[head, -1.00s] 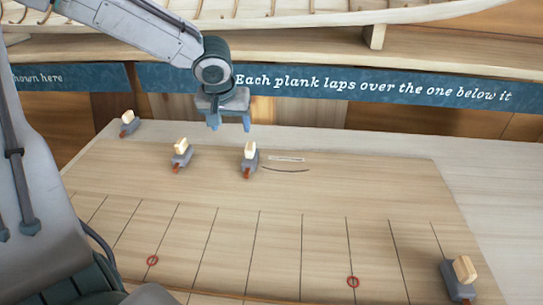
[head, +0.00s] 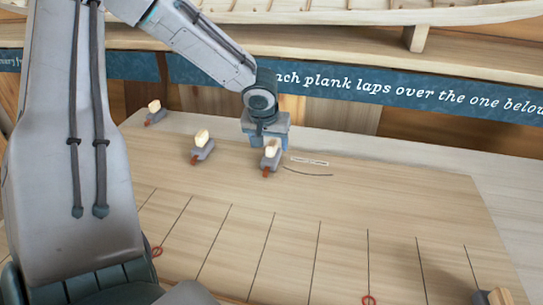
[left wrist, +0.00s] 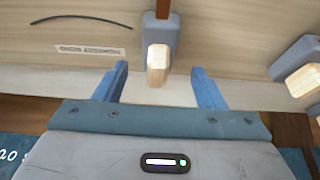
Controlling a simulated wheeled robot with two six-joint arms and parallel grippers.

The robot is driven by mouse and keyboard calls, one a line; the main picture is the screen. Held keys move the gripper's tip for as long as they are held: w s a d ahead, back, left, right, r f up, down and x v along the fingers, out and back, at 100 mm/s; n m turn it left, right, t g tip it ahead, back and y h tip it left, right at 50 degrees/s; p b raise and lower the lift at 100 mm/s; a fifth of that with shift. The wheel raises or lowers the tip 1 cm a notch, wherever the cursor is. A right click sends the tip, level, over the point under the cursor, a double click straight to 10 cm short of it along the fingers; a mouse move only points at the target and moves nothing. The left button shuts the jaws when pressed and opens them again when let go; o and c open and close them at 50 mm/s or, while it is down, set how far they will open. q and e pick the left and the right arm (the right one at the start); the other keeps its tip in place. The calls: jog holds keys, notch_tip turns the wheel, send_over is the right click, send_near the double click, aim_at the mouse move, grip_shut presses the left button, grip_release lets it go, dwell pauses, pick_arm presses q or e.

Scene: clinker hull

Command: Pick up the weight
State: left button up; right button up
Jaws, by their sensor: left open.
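Several grey weights with pale wooden knobs and reddish-brown tips sit on the wooden board. One weight (head: 270,156) stands at the left end of a short dark curved line. My left gripper (head: 268,142) is open and low behind this weight, close to its knob. In the left wrist view the same weight (left wrist: 159,35) shows between and just beyond the blue fingertips of the gripper (left wrist: 160,70), with a finger to each side. I cannot tell whether they touch. Nothing is held. My right gripper is not in view.
A second weight (head: 202,147) stands close on the left, a third (head: 154,112) farther back left, another (head: 492,297) at the lower right. A small label (head: 309,161) lies beside the curve. A blue lettered banner (head: 400,98) and pale hull (head: 350,12) are behind. The board's middle is clear.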

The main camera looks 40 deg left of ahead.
aim_at(270, 146)
pick_arm(q)
jog(key=x, duration=0.5)
jog(key=shift+d, duration=0.15)
jog(key=shift+r, duration=0.1)
grip_shut()
